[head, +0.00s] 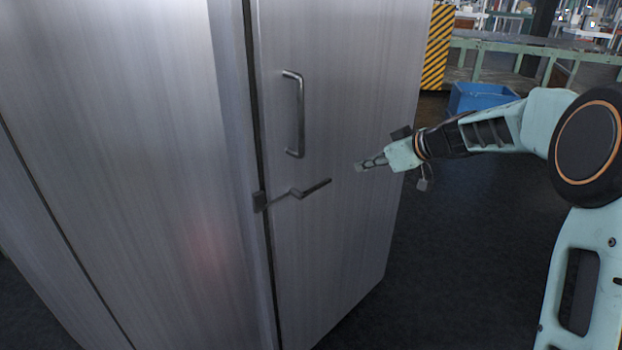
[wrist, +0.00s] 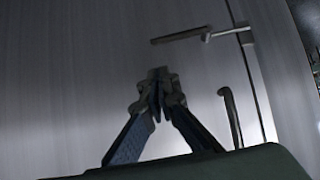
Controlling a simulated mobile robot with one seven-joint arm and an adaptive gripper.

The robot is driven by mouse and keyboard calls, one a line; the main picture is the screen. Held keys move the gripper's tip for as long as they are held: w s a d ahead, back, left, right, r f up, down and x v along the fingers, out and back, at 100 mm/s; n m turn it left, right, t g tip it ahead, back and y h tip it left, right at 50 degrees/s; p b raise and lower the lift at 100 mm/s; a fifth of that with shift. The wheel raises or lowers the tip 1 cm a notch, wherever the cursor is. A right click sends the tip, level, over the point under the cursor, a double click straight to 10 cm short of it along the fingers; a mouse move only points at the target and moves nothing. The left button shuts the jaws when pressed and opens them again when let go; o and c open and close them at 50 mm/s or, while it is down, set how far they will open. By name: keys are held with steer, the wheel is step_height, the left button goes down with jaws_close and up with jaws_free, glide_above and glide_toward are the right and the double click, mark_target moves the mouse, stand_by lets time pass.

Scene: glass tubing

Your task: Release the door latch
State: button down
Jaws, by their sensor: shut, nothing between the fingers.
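The metal cabinet door (head: 340,90) has a dark latch lever (head: 311,190) below a vertical bar handle (head: 299,115). The lever runs right from its pivot, and a thin bar runs left from the pivot to a small dark catch (head: 259,201) at the door's edge. My gripper (head: 358,166) is shut and empty, to the right of the lever and a little above it in the head view. In the wrist view my gripper (wrist: 157,75) is below the latch lever (wrist: 178,36), with a visible gap. The bar handle (wrist: 231,117) shows there to its right.
The neighbouring brushed-metal panel (head: 130,120) fills the left side. A dark vertical gap separates it from the door. A blue bin (head: 482,97) and a yellow-black striped panel (head: 437,47) stand behind. The dark floor (head: 450,260) right of the cabinet is clear.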

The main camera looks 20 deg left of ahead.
steer(key=shift+s+a+r+y, duration=0.2)
steer(key=shift+a+r, duration=0.05)
steer(key=shift+a, duration=0.4)
steer(key=shift+s+a+r+y, duration=0.15)
steer(key=shift+a+r+y, duration=0.05)
steer(key=shift+a, duration=0.4)
steer(key=shift+a, duration=0.1)
steer(key=p, duration=0.4)
glide_above(327, 180)
steer(key=s+d, duration=0.2)
steer(key=s, duration=0.2)
step_height(327, 180, down, 5)
steer(key=f, duration=0.3)
steer(key=a+f, duration=0.1)
steer(key=shift+w+a+f+p, duration=0.1)
steer(key=shift+w+f+p, duration=0.15)
steer(key=shift+w+p, duration=0.1)
steer(key=shift+f, duration=0.1)
steer(key=shift+w+f+g+b, duration=0.1)
steer(key=shift+f+g+b, duration=0.15)
steer(key=shift+g+b, duration=0.15)
